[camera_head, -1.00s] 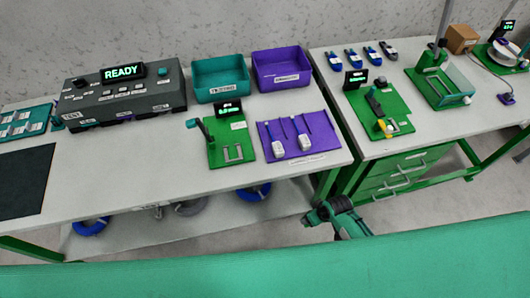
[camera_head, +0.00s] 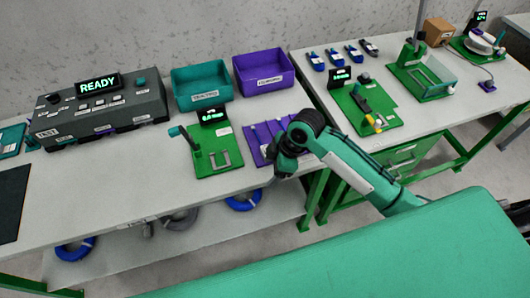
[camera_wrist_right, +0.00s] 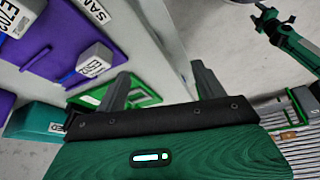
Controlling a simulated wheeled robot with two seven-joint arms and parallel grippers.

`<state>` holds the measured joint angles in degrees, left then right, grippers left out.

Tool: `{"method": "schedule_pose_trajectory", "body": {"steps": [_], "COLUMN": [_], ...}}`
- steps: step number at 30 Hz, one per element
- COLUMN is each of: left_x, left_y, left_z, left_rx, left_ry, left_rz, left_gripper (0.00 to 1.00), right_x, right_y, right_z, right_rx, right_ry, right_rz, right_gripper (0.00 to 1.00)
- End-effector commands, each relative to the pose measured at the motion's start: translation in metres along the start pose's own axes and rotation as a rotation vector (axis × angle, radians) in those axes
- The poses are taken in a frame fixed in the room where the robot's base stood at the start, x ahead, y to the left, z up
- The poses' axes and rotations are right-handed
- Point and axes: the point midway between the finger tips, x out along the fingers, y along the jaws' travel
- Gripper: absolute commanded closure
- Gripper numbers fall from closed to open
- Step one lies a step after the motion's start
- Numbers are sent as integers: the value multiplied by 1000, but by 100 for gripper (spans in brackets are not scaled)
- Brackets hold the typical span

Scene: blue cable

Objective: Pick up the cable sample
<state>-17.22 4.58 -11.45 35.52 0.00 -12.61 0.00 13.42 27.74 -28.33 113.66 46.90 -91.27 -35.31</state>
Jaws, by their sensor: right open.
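The purple board (camera_head: 259,153) with the cable samples lies on the left table, and my right arm covers much of it in the head view. In the wrist view, a cable sample's white labelled block (camera_wrist_right: 95,57) sits on the purple board (camera_wrist_right: 75,22), with a short blue cable end (camera_wrist_right: 67,76) beside it. A second white label reading E703 shows at the upper left corner. My right gripper (camera_head: 275,178) is by the board's front edge; in the wrist view its two fingers (camera_wrist_right: 160,88) are apart with nothing between them. My left gripper is not in view.
A green fixture (camera_head: 217,161) stands left of the board. Teal (camera_head: 201,88) and purple (camera_head: 264,75) bins stand behind. A grey READY console (camera_head: 100,112) is at left. Another green fixture (camera_head: 364,104) is on the right table. Cable coils (camera_head: 242,202) lie on the lower shelf.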

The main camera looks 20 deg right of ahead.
Motion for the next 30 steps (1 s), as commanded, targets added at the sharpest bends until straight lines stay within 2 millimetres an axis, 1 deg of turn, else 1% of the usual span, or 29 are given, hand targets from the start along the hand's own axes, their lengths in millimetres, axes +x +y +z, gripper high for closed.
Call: {"method": "schedule_pose_trajectory", "body": {"steps": [1,5,9,13,15,18,20,23,30], "left_x": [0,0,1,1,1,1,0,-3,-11], "left_y": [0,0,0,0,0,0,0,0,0], "left_z": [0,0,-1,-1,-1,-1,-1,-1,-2], "left_rx": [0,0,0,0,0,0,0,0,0], "left_ry": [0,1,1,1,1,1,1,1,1], "left_rz": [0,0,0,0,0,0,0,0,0], "left_gripper": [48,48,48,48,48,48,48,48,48], "right_x": [-8,-29,-59,-82,-92,-99,-98,-86,-39], "right_y": [15,47,79,101,108,114,114,113,106], "right_z": [-1,-1,0,3,4,4,5,5,6], "right_rx": [-43,-155,-250,-306,-324,-339,-342,-342,-342], "right_ry": [-9,-21,-25,-21,-17,-13,-11,-10,-10], "right_rz": [-7,-52,-93,-118,-127,-135,-139,-141,-141], "right_gripper": [29,29,29,29,29,29,29,29,29]}}
